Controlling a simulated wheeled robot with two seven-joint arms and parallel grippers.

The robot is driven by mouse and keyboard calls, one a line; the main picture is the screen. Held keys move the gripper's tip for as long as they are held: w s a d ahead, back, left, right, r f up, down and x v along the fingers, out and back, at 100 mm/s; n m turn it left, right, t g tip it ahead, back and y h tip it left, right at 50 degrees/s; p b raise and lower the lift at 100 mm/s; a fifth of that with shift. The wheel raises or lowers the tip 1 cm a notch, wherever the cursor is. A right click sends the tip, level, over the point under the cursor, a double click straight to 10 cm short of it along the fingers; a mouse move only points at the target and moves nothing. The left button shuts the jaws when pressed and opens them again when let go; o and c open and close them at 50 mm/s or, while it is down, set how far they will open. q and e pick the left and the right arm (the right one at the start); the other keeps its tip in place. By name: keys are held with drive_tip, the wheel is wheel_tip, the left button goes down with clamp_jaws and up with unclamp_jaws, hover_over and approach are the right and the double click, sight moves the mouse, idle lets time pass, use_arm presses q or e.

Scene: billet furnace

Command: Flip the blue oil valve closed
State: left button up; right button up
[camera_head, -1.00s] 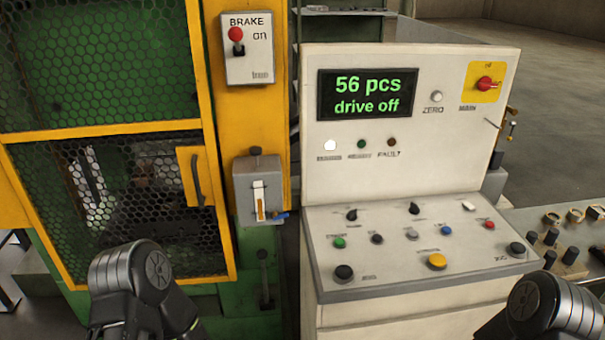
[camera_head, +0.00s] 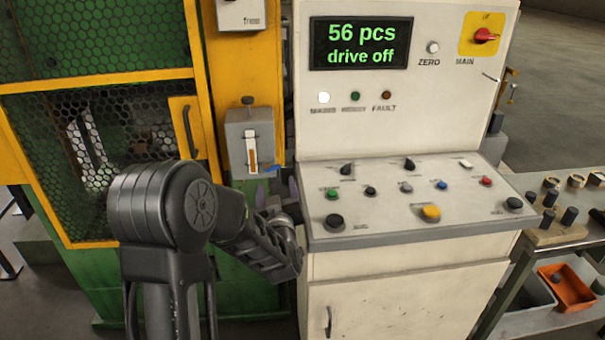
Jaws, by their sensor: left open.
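The blue oil valve (camera_head: 268,171) is a small blue lever at the lower right of the grey oil box (camera_head: 241,144) on the yellow post. The lever sticks out to the right, roughly level. My left gripper (camera_head: 277,193) is just below the lever, with its fingers pointing up and spread apart, open and empty. The fingertips are small and partly dark against the green machine, so I cannot tell whether they touch the lever. My right gripper is out of view.
The control console (camera_head: 400,200), with knobs and buttons, stands close to the right of my left gripper. Its display (camera_head: 361,43) reads "56 pcs, drive off". A mesh guard door (camera_head: 100,105) is at the left. An orange bin (camera_head: 567,287) sits low at the right.

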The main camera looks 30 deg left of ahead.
sight(273, 169)
use_arm(q)
drive_tip(key=shift+s+a+r, duration=0.15)
drive_tip(key=shift+a+r, duration=0.1)
drive_tip(key=shift+r, duration=0.1)
drive_tip(key=shift+p+x, duration=0.95)
drive_tip(key=shift+x, duration=2.95)
drive_tip(key=shift+a, duration=0.1)
drive_tip(key=shift+r, duration=0.1)
